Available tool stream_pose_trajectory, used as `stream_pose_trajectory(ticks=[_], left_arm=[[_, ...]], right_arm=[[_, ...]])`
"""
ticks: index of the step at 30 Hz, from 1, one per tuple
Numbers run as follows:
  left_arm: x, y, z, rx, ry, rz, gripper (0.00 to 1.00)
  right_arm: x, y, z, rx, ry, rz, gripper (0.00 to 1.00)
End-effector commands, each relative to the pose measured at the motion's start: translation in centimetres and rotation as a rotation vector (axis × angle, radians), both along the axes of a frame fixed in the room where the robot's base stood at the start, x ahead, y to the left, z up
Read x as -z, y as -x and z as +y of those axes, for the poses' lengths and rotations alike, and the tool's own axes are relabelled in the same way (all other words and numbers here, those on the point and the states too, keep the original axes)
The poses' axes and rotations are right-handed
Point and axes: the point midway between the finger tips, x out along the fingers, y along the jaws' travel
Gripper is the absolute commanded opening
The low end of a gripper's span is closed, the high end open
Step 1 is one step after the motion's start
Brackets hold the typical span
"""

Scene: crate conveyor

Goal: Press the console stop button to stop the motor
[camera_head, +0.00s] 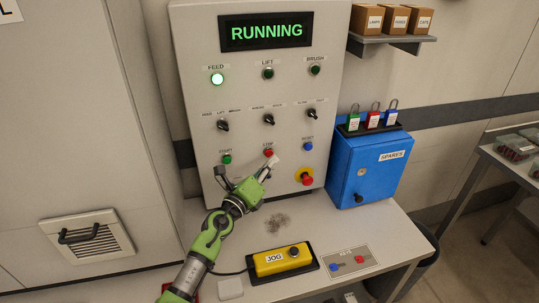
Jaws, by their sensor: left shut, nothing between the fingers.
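The console (200,100) is a grey upright panel with a display (266,32) reading RUNNING in green. The red stop button (268,153) sits under the label STOP, between the green start button (227,159) and the blue reset button (308,146). My left gripper (275,161) is shut and empty, with its tips just below and to the right of the stop button in the picture. I cannot tell whether they touch the panel. The stop button still shows above the fingers. The FEED lamp (217,78) is lit. My right gripper is out of view.
A red emergency knob (307,180) on a yellow plate is right of the gripper. A blue spares box (365,170) with padlocks stands further right. A yellow JOG box (283,260) and a key plate (348,262) lie on the bench (390,230).

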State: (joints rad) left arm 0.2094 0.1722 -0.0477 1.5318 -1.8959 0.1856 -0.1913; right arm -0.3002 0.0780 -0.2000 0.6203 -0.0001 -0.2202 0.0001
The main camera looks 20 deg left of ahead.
Motion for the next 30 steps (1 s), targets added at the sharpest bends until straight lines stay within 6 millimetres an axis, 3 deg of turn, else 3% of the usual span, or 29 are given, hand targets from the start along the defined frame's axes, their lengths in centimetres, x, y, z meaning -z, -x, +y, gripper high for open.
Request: stream_pose_trajectory(ticks=[30], left_arm=[[-0.04, -0.71, 0.48, 0.000, 0.000, 0.000, 0.00]], right_arm=[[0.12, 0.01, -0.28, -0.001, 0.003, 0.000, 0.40]])
